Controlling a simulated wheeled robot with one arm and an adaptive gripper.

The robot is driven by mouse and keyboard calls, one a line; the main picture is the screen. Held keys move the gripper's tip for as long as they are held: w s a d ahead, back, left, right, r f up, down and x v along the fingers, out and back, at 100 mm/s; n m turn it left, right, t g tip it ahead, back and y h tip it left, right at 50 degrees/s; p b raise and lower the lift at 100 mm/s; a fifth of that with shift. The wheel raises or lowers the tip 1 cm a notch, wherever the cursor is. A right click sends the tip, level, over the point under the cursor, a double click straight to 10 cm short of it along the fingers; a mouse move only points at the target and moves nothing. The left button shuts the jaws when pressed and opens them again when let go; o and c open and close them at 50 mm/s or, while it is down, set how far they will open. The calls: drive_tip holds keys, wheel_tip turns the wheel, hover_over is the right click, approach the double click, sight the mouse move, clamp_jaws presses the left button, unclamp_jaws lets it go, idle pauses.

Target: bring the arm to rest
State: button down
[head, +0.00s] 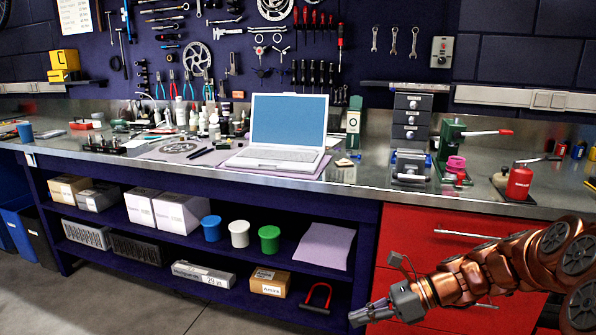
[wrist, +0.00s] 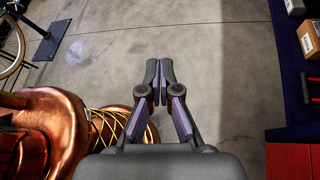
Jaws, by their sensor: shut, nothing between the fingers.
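My gripper (head: 372,313) is at the lower right in the head view, in front of the red drawer cabinet and below the bench top. My copper-coloured arm reaches to it from the right edge. In the wrist view my gripper (wrist: 159,82) points down over the bare concrete floor. Its two fingers are together, with nothing between them.
The bench top (head: 365,180) carries a laptop (head: 288,128), bottles and tools. The red drawer cabinet (head: 425,240) stands close behind my arm. Shelves with boxes and tubs are left of it. The concrete floor (wrist: 220,60) is mostly clear; a bike wheel (wrist: 10,45) shows at the left.

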drive_tip(key=s+a+n+g+h, duration=0.2)
drive_tip(key=s+a+n+h, duration=0.15)
drive_tip(key=s+n, duration=0.35)
drive_tip(key=s+d+f+n+h, duration=0.1)
drive_tip(key=s+d+n+h, duration=0.35)
drive_tip(key=s+n, duration=0.4)
drive_tip(key=s+d+f+n+h, duration=0.1)
drive_tip(key=s+d+n+h, duration=0.35)
drive_tip(key=s, duration=0.75)
wheel_tip(320, 180, up, 24)
drive_tip(key=s+n+p, duration=0.1)
drive_tip(key=p, duration=2.2)
drive_tip(key=shift+s+a, duration=0.2)
drive_tip(key=shift+s, duration=0.2)
